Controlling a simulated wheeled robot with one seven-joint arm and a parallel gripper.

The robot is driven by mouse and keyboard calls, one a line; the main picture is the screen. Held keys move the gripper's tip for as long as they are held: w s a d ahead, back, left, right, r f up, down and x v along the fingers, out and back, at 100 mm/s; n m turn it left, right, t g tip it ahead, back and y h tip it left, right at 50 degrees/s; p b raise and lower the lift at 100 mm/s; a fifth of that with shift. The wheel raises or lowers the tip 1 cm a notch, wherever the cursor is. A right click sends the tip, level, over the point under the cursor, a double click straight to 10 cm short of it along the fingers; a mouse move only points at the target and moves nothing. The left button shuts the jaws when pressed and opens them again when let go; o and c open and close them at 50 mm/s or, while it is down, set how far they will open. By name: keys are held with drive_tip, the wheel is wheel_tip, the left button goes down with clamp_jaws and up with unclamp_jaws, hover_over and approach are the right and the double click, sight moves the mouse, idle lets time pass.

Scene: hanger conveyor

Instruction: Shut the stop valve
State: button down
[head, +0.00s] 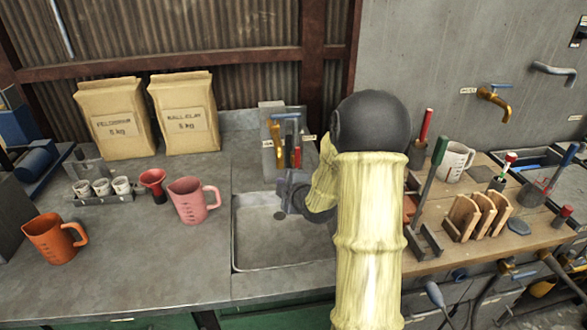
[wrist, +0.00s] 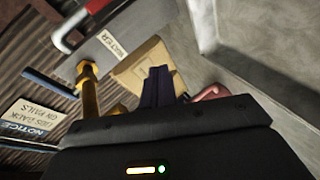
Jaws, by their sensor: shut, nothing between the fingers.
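A grey panel (head: 268,158) behind the sink carries brass fittings with a blue handle (head: 286,116) and a red handle (head: 297,157). I cannot tell for certain which of these is the stop valve. In the wrist view a red lever (wrist: 94,14) shows at top left, near a label reading WATER (wrist: 112,46). A brass pipe (wrist: 88,92) and a blue bar (wrist: 48,82) are below it. My gripper (head: 284,192) is over the sink, in front of and below the panel. Its dark fingers (wrist: 160,84) are together and empty, apart from the handles.
The sink (head: 255,245) is under my gripper. A pink jug (head: 188,202), red funnel (head: 153,184) and orange jug (head: 50,240) stand left. Two paper bags (head: 185,115) stand behind. A wooden bench (head: 445,245) with tools and a white jug (head: 455,160) is right.

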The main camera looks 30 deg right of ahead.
sight(297, 156)
drive_tip(key=d+n+t, duration=0.1)
drive_tip(key=w+d+n+t+b, duration=0.1)
drive_tip(key=d+n, duration=0.1)
drive_tip(key=w+d+n+t, duration=0.1)
drive_tip(key=d+t, duration=0.1)
drive_tip(key=shift+d+f+y+b, duration=0.2)
drive_tip(key=shift+f+y+b, duration=0.1)
drive_tip(key=shift+y+b, duration=0.1)
drive_tip(key=shift+w, duration=0.1)
drive_tip(key=w, duration=0.3)
drive_tip(key=w+p, duration=0.1)
drive_tip(key=w, duration=0.2)
drive_tip(key=w+p, duration=0.1)
drive_tip(key=w, duration=0.2)
drive_tip(key=shift+w+a, duration=0.25)
drive_tip(key=shift+w, duration=0.1)
drive_tip(key=d, duration=0.2)
drive_tip(key=s+d+p, duration=0.1)
drive_tip(key=shift+d, duration=0.4)
drive_tip(key=shift+w+f, duration=0.1)
